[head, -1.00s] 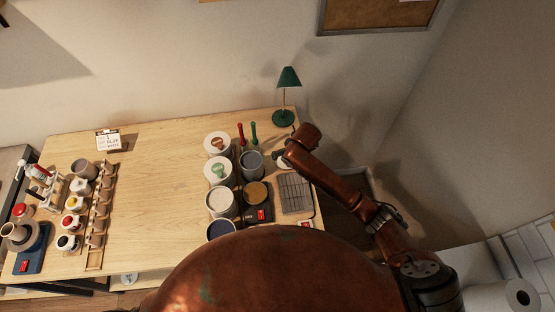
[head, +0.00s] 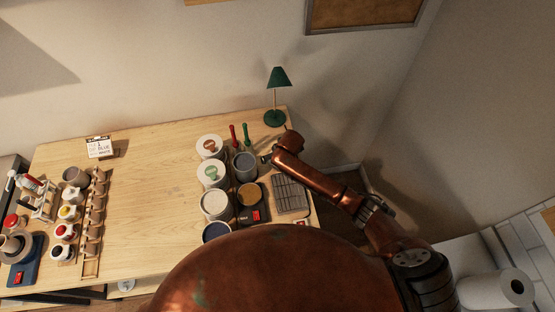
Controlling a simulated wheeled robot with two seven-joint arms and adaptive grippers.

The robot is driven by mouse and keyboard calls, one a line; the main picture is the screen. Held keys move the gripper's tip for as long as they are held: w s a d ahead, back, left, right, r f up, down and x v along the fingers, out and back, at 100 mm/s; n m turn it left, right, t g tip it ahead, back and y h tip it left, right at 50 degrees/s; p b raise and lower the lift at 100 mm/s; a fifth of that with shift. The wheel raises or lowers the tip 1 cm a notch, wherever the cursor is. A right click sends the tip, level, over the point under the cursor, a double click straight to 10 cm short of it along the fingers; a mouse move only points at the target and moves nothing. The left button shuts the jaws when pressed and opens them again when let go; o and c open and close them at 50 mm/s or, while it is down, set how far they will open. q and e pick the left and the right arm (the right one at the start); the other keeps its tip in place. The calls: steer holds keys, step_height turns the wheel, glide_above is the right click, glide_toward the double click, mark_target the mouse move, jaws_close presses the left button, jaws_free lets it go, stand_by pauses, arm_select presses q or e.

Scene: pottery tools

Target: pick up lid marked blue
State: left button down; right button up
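Two white lids with knobs sit on tubs on the table: one with a brown knob (head: 209,146) and one with a green knob (head: 211,173). I cannot read a blue mark on either. A tub with dark blue contents (head: 216,232) stands open at the near end of the row, partly hidden by my body. My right gripper (head: 267,157) is at the right side of the grey-blue tub (head: 245,163), apart from both lids. Its fingers are too small and dark to judge. My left gripper is out of view.
A white-filled tub (head: 214,204), a scale with a brown disc (head: 250,193), a wire rack (head: 290,194), red and green tools (head: 239,136) and a green lamp (head: 277,78) crowd the right. A card (head: 99,147) reads partly "BLUE". The table's middle (head: 150,190) is clear.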

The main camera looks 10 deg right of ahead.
steer(key=shift+c, duration=0.4)
steer(key=c, duration=1.2)
steer(key=shift+o, duration=0.2)
steer(key=shift+r, duration=0.1)
